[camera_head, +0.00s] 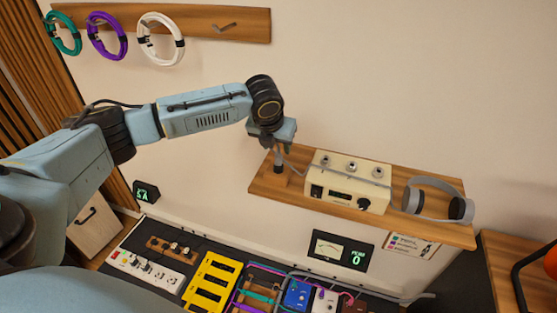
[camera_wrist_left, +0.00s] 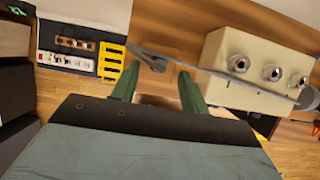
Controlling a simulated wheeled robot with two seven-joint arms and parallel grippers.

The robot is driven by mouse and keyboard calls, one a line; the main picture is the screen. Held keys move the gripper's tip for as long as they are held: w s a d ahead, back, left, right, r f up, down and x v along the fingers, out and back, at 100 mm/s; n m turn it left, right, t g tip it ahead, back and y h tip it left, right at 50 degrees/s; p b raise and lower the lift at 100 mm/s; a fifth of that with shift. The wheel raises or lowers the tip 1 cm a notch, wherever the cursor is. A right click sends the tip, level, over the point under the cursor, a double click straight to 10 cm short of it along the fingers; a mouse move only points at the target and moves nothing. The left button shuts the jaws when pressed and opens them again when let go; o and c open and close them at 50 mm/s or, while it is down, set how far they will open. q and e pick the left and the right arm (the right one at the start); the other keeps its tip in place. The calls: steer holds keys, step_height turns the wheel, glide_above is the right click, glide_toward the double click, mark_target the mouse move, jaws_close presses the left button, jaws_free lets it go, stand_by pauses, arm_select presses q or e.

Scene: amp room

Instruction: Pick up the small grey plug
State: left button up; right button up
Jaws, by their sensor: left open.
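The small grey plug (camera_wrist_left: 150,61) lies at the end of a grey cable on the wooden shelf, in the left wrist view just beyond my fingertips. My left gripper (camera_wrist_left: 157,80) is open, with one green finger on each side and the plug apart from them. In the head view the left gripper (camera_head: 278,162) points down over the left end of the shelf (camera_head: 263,185) and hides the plug there. The grey cable (camera_head: 320,173) runs from there across the cream amp box (camera_head: 345,203). My right gripper is not in view.
Grey headphones (camera_head: 437,200) lie at the shelf's right end. The amp box with its knobs stands close to the right of my gripper. Coiled cables (camera_head: 108,37) hang on a rack at upper left. Below are a white power strip (camera_head: 150,266), a yellow block (camera_head: 210,282) and several pedals.

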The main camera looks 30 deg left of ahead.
mark_target(278, 153)
arm_select(q)
steer(key=x, duration=0.5)
steer(key=shift+s+d+f+p, duration=0.15)
steer(key=shift+s+p, duration=0.1)
steer(key=shift+p, duration=0.05)
steer(key=shift+c, duration=0.5)
jaws_close()
